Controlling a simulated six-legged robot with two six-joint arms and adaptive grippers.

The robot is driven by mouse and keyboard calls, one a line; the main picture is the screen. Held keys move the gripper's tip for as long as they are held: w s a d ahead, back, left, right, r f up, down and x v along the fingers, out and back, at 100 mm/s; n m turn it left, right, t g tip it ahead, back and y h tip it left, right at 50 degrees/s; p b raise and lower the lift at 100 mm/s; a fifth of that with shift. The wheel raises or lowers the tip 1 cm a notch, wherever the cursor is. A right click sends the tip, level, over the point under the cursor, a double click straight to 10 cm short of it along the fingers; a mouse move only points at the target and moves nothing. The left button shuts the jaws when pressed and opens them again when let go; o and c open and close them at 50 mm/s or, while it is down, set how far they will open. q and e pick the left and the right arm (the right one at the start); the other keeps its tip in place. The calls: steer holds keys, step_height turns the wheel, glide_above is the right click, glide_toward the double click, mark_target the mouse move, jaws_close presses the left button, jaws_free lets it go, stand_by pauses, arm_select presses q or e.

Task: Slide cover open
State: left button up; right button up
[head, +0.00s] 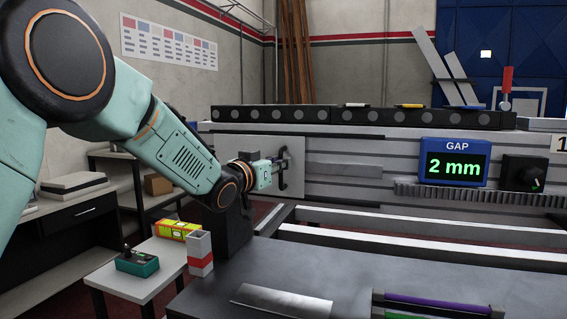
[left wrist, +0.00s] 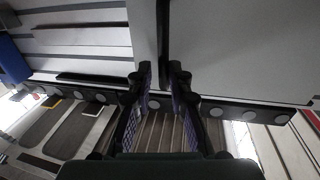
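The cover appears to be the pale flat panel (head: 297,143) on the front of the grey machine beam, in the left half of the head view. A dark upright handle (head: 284,182) stands out from it. My left gripper (head: 279,162) is at this handle, its fingers pointing at the panel. In the left wrist view the two fingers (left wrist: 157,72) are apart, with a dark upright bar (left wrist: 163,35) between pale surfaces, close to the fingertips. I cannot tell whether the fingers touch it. My right gripper is not in view.
A blue gap display (head: 455,162) reads 2 mm on the beam, beside a black knob box (head: 524,173). Pale rails (head: 420,219) cross in front of the beam.

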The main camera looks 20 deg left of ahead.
arm_select(q)
steer(key=shift+w+a+f, duration=0.1)
steer(key=shift+w+a, duration=0.05)
steer(key=shift+w, duration=0.9)
steer(key=shift+w+d, duration=0.1)
steer(key=shift+d, duration=0.25)
steer(key=shift+a, duration=0.2)
steer(key=shift+c, duration=1.4)
jaws_close()
steer(key=shift+d, duration=0.1)
